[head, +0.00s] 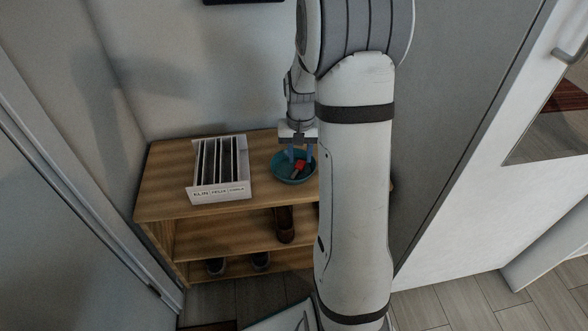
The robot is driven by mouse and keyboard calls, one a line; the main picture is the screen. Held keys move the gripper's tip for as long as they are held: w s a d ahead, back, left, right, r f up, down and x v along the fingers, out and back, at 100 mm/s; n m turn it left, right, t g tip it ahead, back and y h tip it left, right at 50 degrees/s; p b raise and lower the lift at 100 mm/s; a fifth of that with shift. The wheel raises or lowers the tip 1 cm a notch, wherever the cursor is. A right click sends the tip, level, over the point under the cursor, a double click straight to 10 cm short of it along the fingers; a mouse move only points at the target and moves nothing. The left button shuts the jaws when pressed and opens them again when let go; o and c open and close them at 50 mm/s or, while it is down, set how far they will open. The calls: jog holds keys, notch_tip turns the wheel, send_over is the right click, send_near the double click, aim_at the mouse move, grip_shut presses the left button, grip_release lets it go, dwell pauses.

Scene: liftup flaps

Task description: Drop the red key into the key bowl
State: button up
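The red key (299,165) shows against the inside of the teal key bowl (281,176), which stands on top of the wooden shelf unit. The key appears to lie in the bowl, just below my fingertips. My gripper (300,154) points straight down over the bowl. Its two blue fingers stand apart with a visible gap between them, and the key does not look clamped. The right edge of the bowl is close to my arm, which hides part of the shelf behind it.
A white letter rack (219,188) with dark slots and labels stands left of the bowl on the wooden shelf (162,190). Shoes (285,226) sit on the lower boards. Walls close in behind and left; a white door (500,200) is at the right.

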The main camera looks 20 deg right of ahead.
jog(key=o, duration=0.3)
jog(key=shift+r, duration=0.1)
notch_tip(320, 180, up, 8)
jog(key=p, duration=0.3)
jog(key=shift+f, duration=0.2)
